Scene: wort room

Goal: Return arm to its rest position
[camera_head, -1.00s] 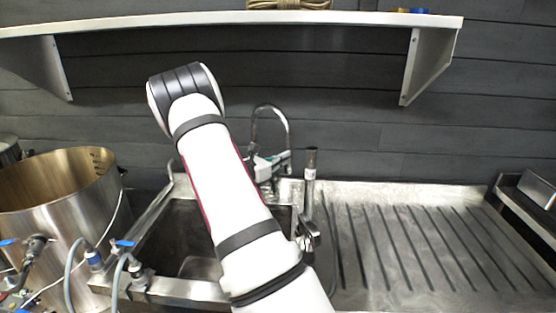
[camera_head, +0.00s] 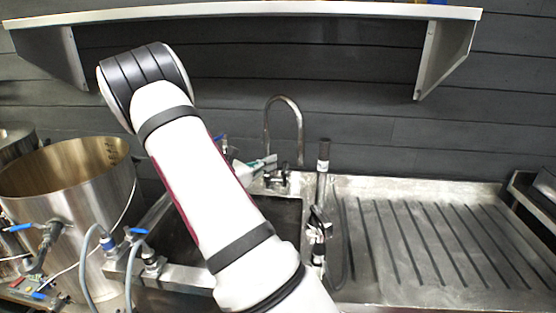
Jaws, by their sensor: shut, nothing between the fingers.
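My white arm with black bands rises from the bottom middle of the head view and leans up and to the left. Its dark-capped joint is at the upper left, in front of the grey wall. My gripper is not visible in this view, so its fingers cannot be seen. The arm hides part of the sink (camera_head: 285,212) behind it.
A large steel pot (camera_head: 70,205) with hoses and valves stands left of the arm. A ribbed steel drainboard (camera_head: 430,240) lies clear at right. A white shelf (camera_head: 240,13) spans the wall above.

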